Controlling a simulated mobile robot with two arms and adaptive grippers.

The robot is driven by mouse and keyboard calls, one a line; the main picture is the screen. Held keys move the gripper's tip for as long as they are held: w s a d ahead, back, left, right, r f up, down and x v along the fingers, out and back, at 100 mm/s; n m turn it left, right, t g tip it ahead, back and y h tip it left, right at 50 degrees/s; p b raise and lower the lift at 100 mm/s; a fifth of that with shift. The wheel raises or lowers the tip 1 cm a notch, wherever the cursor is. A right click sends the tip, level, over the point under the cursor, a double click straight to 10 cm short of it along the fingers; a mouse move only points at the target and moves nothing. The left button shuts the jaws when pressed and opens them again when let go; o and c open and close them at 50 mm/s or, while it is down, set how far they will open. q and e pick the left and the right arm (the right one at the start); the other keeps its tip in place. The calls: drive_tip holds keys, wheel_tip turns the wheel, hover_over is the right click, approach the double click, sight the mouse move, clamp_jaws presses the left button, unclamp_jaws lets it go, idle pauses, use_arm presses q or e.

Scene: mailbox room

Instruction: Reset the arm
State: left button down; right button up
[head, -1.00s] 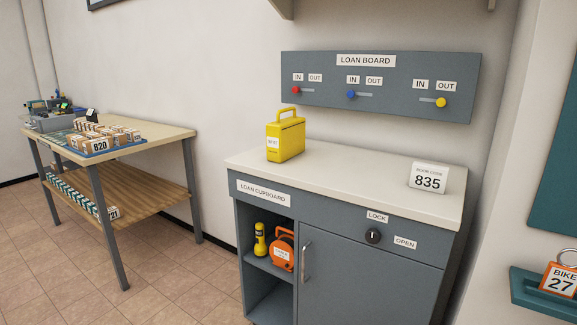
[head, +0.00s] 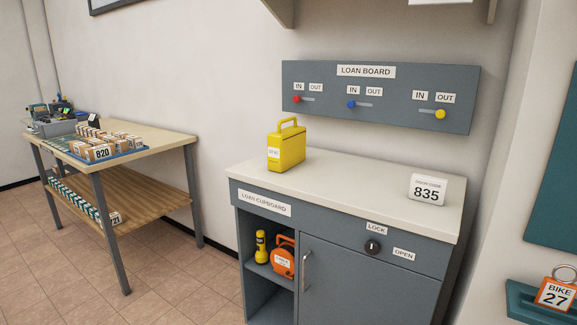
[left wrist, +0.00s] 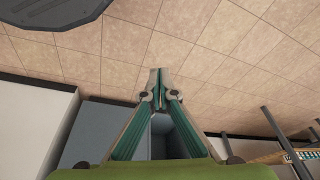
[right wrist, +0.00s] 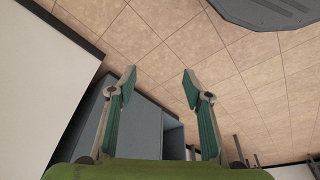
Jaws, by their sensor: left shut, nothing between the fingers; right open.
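My left gripper (left wrist: 158,80) shows in the left wrist view with its fingertips together and nothing between them. My right gripper (right wrist: 158,78) shows in the right wrist view with its fingers apart and empty, above the tiled floor. Neither gripper shows in the head view. Part of the grey cupboard (left wrist: 100,130) lies beyond the left fingers, and it also shows behind the right fingers (right wrist: 145,125).
The loan cupboard (head: 365,290) has a yellow case (head: 287,150) and an 835 sign (head: 428,190) on top. Its open side holds a yellow torch (head: 261,247) and an orange reel (head: 284,262). A table (head: 165,140) with parcels stands left. Floor between is clear (head: 185,275).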

use_arm(q)
wheel_tip(320, 180, down, 8)
drive_tip(key=s+p, duration=0.3)
drive_tip(key=p, duration=0.1)
use_arm(e)
wheel_tip(320, 180, down, 8)
drive_tip(key=s, duration=0.3)
use_arm(q)
drive_tip(key=s+a+f+g+p, duration=0.1)
drive_tip(key=s+f+p, duration=0.2)
drive_tip(key=s+f, duration=0.2)
drive_tip(key=s+a+f+g+p, duration=0.1)
drive_tip(key=s+f+p, duration=0.3)
drive_tip(key=s, duration=0.8)
drive_tip(key=shift+s+a+f+p, duration=0.2)
drive_tip(key=shift+a+f+p, duration=0.1)
drive_tip(key=shift+a+f, duration=0.35)
use_arm(e)
drive_tip(key=s+d+f+g, duration=0.1)
drive_tip(key=s+f, duration=0.4)
drive_tip(key=s, duration=0.3)
drive_tip(key=s+d+f+g, duration=0.1)
drive_tip(key=s+d+f, duration=0.1)
drive_tip(key=s+f, duration=0.3)
drive_tip(key=s, duration=0.4)
drive_tip(key=shift+s+d, duration=0.2)
drive_tip(key=shift+f, duration=0.1)
